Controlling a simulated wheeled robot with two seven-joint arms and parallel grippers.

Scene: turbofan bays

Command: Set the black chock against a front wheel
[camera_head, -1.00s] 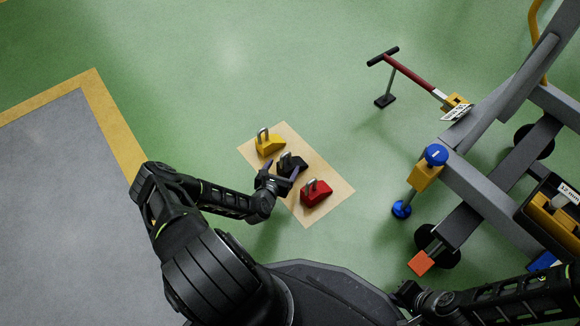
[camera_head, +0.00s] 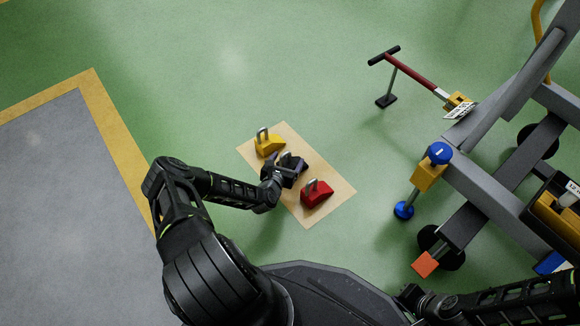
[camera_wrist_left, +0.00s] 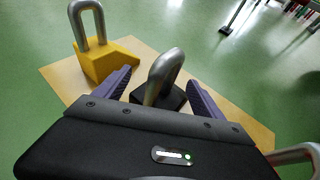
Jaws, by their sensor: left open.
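The black chock (camera_head: 293,158) sits on a tan board (camera_head: 330,178) between a yellow and a red chock, partly hidden by my gripper. In the left wrist view its metal handle (camera_wrist_left: 163,75) rises between the two purple fingers. My left gripper (camera_head: 288,168) is open over the black chock, with a finger on each side of the handle and gaps showing. A wheel (camera_head: 437,245) of the grey stand shows low at the right; another dark wheel (camera_head: 534,140) is farther back. My right gripper is out of the picture; only part of that arm shows.
The yellow chock (camera_head: 267,146) and red chock (camera_head: 315,196) stand close on either side. The grey wheeled stand (camera_head: 485,195) fills the right, with a blue-topped jack (camera_head: 430,168) and a red tow bar (camera_head: 408,72). Green floor between board and stand is clear.

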